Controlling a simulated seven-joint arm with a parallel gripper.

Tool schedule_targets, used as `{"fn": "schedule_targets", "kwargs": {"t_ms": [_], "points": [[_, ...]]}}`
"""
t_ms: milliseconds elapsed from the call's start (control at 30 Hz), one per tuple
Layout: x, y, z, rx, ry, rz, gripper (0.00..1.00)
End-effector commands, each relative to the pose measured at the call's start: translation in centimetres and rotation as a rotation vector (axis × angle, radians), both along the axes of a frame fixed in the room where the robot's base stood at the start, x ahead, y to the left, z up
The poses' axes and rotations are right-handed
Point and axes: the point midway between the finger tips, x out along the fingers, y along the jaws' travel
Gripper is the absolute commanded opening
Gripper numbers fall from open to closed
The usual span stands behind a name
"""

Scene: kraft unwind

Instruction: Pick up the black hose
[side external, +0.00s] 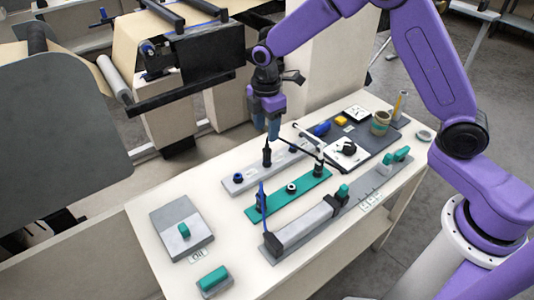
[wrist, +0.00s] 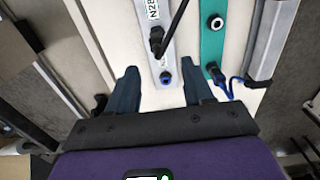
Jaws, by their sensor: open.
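The black hose (wrist: 177,20) rises from a black fitting (wrist: 156,41) on a narrow grey plate (wrist: 167,60) in the wrist view. In the side view a thin black hose (side external: 298,147) slants from below my gripper (side external: 273,132) toward the right, and the black fitting (side external: 267,154) stands upright on the grey plate (side external: 238,187). My gripper is open and empty above the plate. In the wrist view its fingers (wrist: 161,90) spread to either side of a blue port (wrist: 166,77), with the black fitting beyond them. The hose's far end is unclear.
A teal plate (side external: 277,204) with a blue hose (side external: 262,196) lies beside the grey plate. A long grey rail (side external: 305,225) runs along the near side. A dark tray (side external: 375,143) holds small parts.

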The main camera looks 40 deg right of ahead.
Motion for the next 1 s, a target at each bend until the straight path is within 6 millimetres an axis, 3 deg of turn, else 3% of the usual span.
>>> {"fn": "schedule_targets", "kwargs": {"t_ms": [200,467,700,1000], "points": [[0.0,0.0,-3.5,-0.001,0.003,0.0,0.51],[0.1,-0.1,-5.1,0.0,0.001,-0.001,0.51],[0.4,-0.6,-8.4,-0.001,0.002,-0.001,0.51],[0.4,-0.5,-9.7,0.001,-0.002,-0.001,0.51]]}}
